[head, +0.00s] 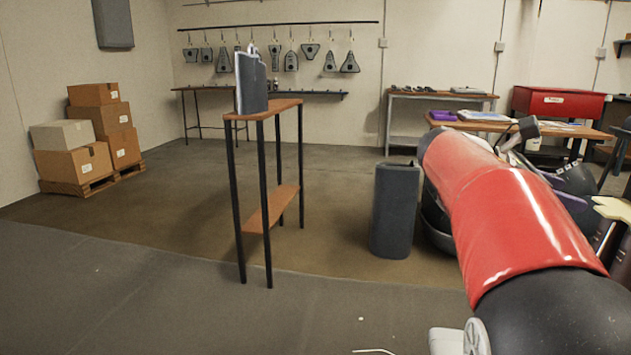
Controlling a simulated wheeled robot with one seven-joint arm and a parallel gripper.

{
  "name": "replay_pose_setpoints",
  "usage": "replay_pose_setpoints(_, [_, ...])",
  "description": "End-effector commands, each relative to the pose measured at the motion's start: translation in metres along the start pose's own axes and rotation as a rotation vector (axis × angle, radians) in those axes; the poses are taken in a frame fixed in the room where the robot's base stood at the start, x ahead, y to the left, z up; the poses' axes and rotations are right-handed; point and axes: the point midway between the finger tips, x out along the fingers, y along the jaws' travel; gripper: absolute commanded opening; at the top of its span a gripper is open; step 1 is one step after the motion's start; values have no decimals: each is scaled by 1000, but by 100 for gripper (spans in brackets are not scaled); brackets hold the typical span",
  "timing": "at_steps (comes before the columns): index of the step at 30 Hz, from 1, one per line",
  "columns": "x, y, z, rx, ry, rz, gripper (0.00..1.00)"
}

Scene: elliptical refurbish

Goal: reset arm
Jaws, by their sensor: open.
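A large red and black arm link, which looks like mine, reaches from the lower right corner up into the right half of the head view. My gripper cannot be made out; the end of the arm is not clearly visible. The link hides much of a dark machine-like object (573,181) behind it.
A narrow wooden-topped stand (283,104) with black legs holds a dark upright panel (252,82). A dark grey box (395,211) stands left of the arm. Stacked cartons (75,162) are at far left. Workbenches (441,97) line the back. Floor at front left is clear.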

Motion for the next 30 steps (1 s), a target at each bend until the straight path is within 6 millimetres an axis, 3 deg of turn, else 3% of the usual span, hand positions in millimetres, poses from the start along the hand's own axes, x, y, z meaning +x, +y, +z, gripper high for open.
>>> replay_pose_setpoints(5, [6, -23, -39, 142, 224, 28, 50])
replay_pose_setpoints(10, [-10, -57, -90, 349, 514, 19, 50])
replay_pose_setpoints(14, [-48, -103, -139, 593, 819, -62, 50])
replay_pose_setpoints(18, [-108, -164, -187, 890, 1129, -265, 50])
replay_pose_setpoints(21, [-141, -200, -212, 1061, 1267, -433, 50])
replay_pose_setpoints(25, [-166, -230, -234, 1212, 1358, -609, 50])
replay_pose_setpoints(30, [-177, -244, -245, 1287, 1390, -706, 50])
